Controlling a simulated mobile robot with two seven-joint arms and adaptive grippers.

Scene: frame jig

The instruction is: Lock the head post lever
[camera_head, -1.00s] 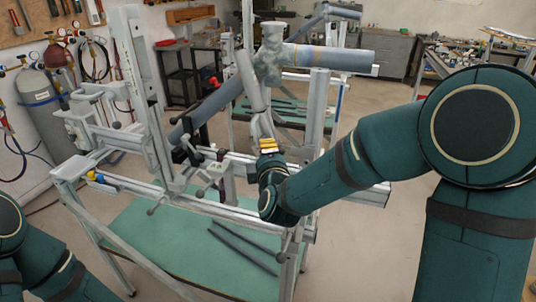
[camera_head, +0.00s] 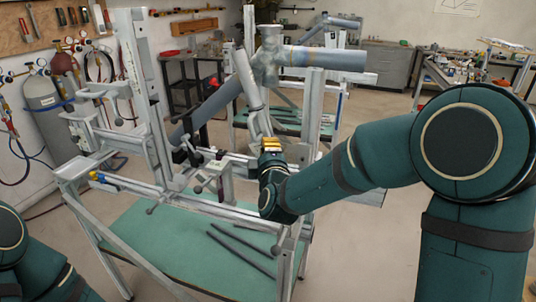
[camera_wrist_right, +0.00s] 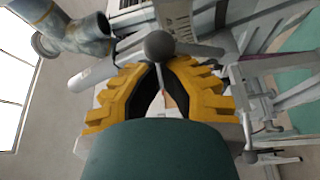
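The lever I take for the head post lever (camera_wrist_right: 160,45) shows in the right wrist view as a dark grey ball knob on a thin rod. My right gripper (camera_wrist_right: 161,65) has yellow fingers with black pads. They converge at the knob, with the rod between them; the exact contact at the tips is partly hidden by the knob. In the head view my right gripper (camera_head: 271,146) is beside the front of the jig (camera_head: 240,212), below the grey tube frame (camera_head: 268,68), and hides the lever. My left gripper is out of view; only part of that arm shows lower left.
Other clamps with ball-ended levers (camera_head: 190,150) stand on the jig left of my gripper. Dark rods (camera_head: 240,250) lie on the green shelf (camera_head: 165,240) below. A tall jig upright (camera_head: 140,90) stands at the left.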

